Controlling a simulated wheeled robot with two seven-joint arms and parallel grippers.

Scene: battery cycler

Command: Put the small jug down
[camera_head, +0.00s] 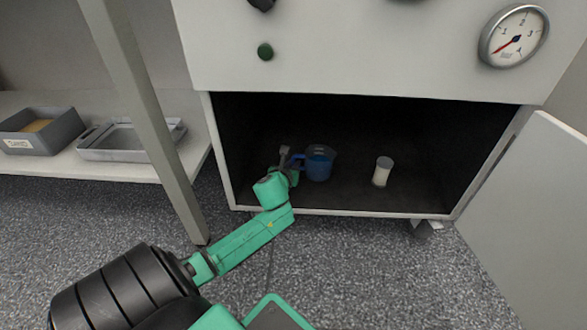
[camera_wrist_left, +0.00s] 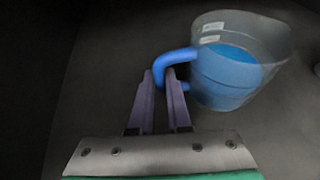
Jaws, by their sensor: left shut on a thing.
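The small jug (camera_head: 319,165) is clear with blue contents and a blue handle, and stands upright inside the open cabinet in the head view. My left gripper (camera_head: 290,160) is at the jug's left side. In the left wrist view the jug (camera_wrist_left: 228,70) is at the upper right, and the fingers of my left gripper (camera_wrist_left: 161,80) are shut on its blue handle. I cannot tell whether the jug's base touches the cabinet floor. My right gripper is not in view.
A white cylindrical container (camera_head: 382,172) stands on the cabinet floor to the right of the jug. The cabinet door (camera_head: 530,210) is open at the right. A leg (camera_head: 150,110) stands left of the cabinet. Trays (camera_head: 130,140) lie on a shelf farther left.

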